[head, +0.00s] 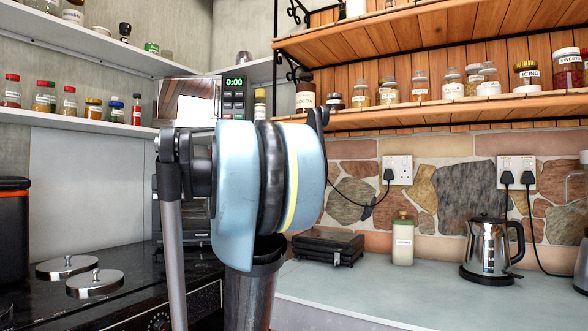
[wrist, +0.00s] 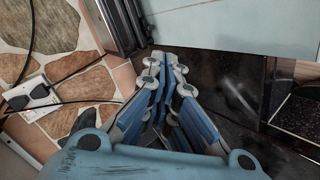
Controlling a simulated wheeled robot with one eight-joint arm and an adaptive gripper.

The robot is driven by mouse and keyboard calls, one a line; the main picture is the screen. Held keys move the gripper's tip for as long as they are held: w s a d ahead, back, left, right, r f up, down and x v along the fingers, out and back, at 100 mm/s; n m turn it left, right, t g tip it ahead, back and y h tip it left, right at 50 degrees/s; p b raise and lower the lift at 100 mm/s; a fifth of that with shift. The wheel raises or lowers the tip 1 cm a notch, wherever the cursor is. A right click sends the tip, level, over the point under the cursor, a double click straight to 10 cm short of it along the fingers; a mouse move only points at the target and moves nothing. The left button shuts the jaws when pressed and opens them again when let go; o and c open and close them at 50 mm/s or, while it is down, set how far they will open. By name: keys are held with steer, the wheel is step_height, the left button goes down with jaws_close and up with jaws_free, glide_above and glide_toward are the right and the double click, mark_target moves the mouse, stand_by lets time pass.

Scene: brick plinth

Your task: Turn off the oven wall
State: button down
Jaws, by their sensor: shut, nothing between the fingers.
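In the head view a microwave-like oven with a silver door and a green 0:00 display (head: 190,98) stands at the back left, partly behind my arm. A black stove top (head: 130,290) with round silver lids is at the lower left, with part of a knob at its front. I cannot tell which of these is the oven wall. In the wrist view my gripper (wrist: 166,67) is shut and empty, its fingertips together near a black glossy panel (wrist: 215,85). I cannot tell whether they touch it. My arm hides the gripper in the head view.
Wall sockets (head: 398,170) with plugs and black cords are on the stone wall. A kettle (head: 490,250), a white bottle (head: 403,242) and a black appliance (head: 328,247) stand on the pale counter (head: 420,290). Shelves with several jars hang above. The counter's front is clear.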

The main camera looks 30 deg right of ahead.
steer(key=w+d+r+n+t+h, duration=0.2)
steer(key=w+d+r+n+h, duration=0.1)
steer(key=w+d+r, duration=0.6)
steer(key=w+d+r+n+t+h, duration=0.2)
steer(key=w+d+r, duration=0.7)
steer(key=w+r, duration=0.7)
steer(key=shift+w+d+r+n+t+h, duration=0.15)
steer(key=shift+d+r+n+t+h, duration=0.35)
steer(key=shift+h, duration=0.4)
steer(key=shift+a, duration=0.15)
steer(key=shift+w, duration=0.1)
steer(key=x, duration=1.4)
steer(key=shift+f, duration=0.1)
